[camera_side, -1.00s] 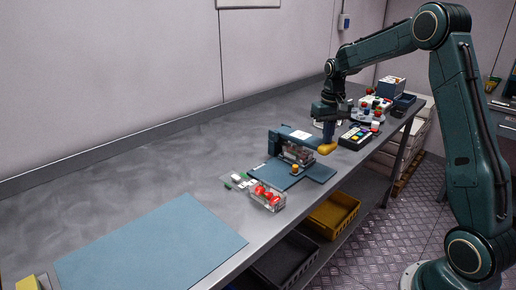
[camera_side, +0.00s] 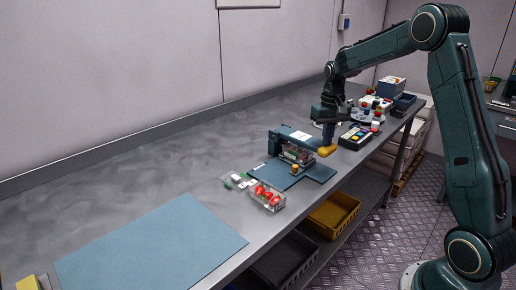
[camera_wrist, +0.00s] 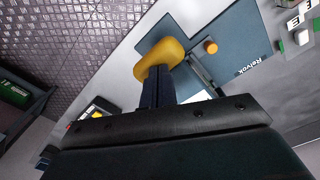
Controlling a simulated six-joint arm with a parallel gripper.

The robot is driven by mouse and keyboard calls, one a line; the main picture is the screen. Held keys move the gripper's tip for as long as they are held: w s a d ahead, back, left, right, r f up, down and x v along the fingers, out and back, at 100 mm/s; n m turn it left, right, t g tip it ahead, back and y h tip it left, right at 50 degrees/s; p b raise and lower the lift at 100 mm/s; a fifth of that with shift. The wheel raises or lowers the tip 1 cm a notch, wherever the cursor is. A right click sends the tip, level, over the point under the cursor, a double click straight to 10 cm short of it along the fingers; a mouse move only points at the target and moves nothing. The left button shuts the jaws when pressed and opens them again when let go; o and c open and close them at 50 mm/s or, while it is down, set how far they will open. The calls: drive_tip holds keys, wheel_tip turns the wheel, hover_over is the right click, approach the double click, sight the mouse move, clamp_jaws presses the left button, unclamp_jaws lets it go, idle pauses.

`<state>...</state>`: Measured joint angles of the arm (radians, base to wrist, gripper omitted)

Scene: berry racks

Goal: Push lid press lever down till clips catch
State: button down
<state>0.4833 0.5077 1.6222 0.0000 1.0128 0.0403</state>
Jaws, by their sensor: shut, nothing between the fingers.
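The lid press (camera_side: 283,143) is a dark blue frame on a blue base plate (camera_side: 318,173). Its lever ends in a yellow handle (camera_side: 326,151), low at the right of the press. My gripper (camera_side: 327,139) is shut and points down onto the handle. In the wrist view its closed dark fingers (camera_wrist: 158,82) meet the yellow handle (camera_wrist: 160,54), with nothing held between them. A clear box (camera_side: 297,154) sits under the press head, partly hidden. Whether its lid clips have caught cannot be seen.
An orange knob (camera_side: 295,169) stands on the base plate. A clear punnet of red berries (camera_side: 268,196) is in front. A control box with coloured buttons (camera_side: 356,138) stands close right of my gripper. A blue mat (camera_side: 150,245) lies bare at left.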

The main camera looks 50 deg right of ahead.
wheel_tip(320, 180, up, 9)
idle(1.3)
drive_tip(key=s+a+r+n+t, duration=0.1)
drive_tip(key=s+a+r+n, duration=0.1)
drive_tip(key=s+a+r, duration=0.4)
drive_tip(key=s+a+r+n+t, duration=0.1)
drive_tip(key=s+a+t, duration=0.1)
drive_tip(key=s+a, duration=0.45)
drive_tip(key=s+a+f+n+t, duration=0.2)
drive_tip(key=s+a+f+n, duration=0.1)
drive_tip(key=s+a, duration=0.7)
drive_tip(key=shift+s+f+t, duration=0.3)
drive_tip(key=shift+s+f, duration=0.2)
drive_tip(key=shift+s, duration=0.75)
